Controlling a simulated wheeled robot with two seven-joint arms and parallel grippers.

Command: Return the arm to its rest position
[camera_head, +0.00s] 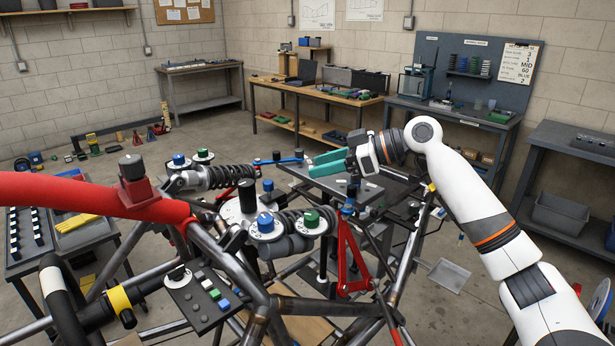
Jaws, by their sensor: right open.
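My right arm comes in from the right and reaches over the tube chassis (283,300). Its right gripper (312,166) has teal fingers that point left. The fingers stand apart, with nothing seen between them. The gripper is above a dark plate at the far side of the chassis, near a thin blue-ended rod (277,161). I cannot tell whether it touches the rod. My left gripper is not in view.
A thick red tube (95,195) crosses the left front. Shock absorbers (205,178) with green and blue caps sit on the chassis. A small plate with coloured blocks (203,298) is at the front. Benches line the back wall, and a grey table (570,170) stands at right.

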